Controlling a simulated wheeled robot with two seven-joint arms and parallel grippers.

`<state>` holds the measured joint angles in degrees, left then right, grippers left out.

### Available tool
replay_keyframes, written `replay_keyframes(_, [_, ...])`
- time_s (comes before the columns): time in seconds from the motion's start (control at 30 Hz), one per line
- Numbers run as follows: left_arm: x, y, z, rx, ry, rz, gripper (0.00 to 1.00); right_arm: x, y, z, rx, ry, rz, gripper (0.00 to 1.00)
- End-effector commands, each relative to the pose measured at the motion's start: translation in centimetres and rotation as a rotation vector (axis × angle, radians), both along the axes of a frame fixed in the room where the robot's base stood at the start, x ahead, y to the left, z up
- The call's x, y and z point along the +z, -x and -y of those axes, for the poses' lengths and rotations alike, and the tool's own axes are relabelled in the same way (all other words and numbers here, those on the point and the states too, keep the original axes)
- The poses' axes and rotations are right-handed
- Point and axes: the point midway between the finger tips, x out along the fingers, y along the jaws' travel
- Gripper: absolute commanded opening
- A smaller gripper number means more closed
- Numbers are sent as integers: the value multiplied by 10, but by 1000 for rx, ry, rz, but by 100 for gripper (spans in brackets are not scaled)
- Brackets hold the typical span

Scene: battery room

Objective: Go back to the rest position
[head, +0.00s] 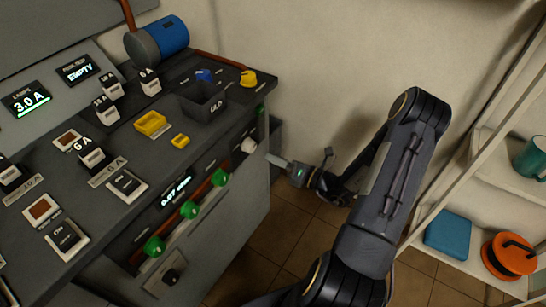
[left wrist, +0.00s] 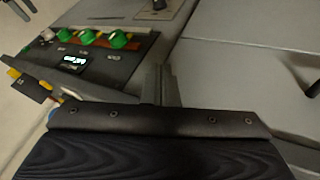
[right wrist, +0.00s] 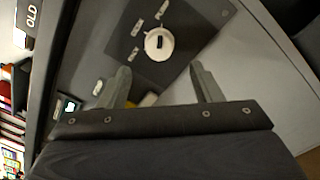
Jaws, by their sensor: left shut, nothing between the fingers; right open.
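My right gripper (head: 272,159) is at the right end of the bench front, close to a white round knob (head: 248,146). In the right wrist view its two fingers (right wrist: 161,72) stand apart with nothing held. The white knob (right wrist: 159,43) shows beyond the fingertips, on a dark plate with small labels; I cannot tell whether they touch. My left gripper is outside the head view. In the left wrist view its fingers (left wrist: 163,84) are shut together and empty, in front of a grey cabinet face.
The bench front carries green knobs (head: 189,209) and a lit display (head: 175,191). On top are a bin marked OLD (head: 205,108), yellow parts (head: 150,123) and a blue cylinder (head: 171,35). A shelf with a blue box (head: 448,233) and an orange reel (head: 509,255) stands right. Tiled floor lies between.

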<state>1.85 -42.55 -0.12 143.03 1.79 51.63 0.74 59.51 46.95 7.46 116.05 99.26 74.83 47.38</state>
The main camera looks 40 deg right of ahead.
Motion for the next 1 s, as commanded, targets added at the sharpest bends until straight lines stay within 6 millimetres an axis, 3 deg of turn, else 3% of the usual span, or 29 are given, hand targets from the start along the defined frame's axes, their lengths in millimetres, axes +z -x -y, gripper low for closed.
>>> replay_keyframes(0.4, [0,0,0,0,0,0,0,1,-1,-1,2,2,2,59])
replay_keyframes(0.5, [0,0,0,0,0,0,0,12,-1,-10,47,48,22,59])
replay_keyframes(0.57, [0,0,0,0,0,0,0,28,-1,-25,117,118,53,59])
replay_keyframes(0.67, [0,0,0,0,0,0,0,66,8,-66,308,326,152,59])
replay_keyframes(0.73, [0,0,0,0,0,0,0,94,25,-101,478,520,251,59])
replay_keyframes(0.9, [0,0,0,0,0,0,0,136,88,-164,864,1026,547,59])
replay_keyframes(1.0, [0,0,0,0,0,0,0,147,127,-181,1055,1332,743,59])
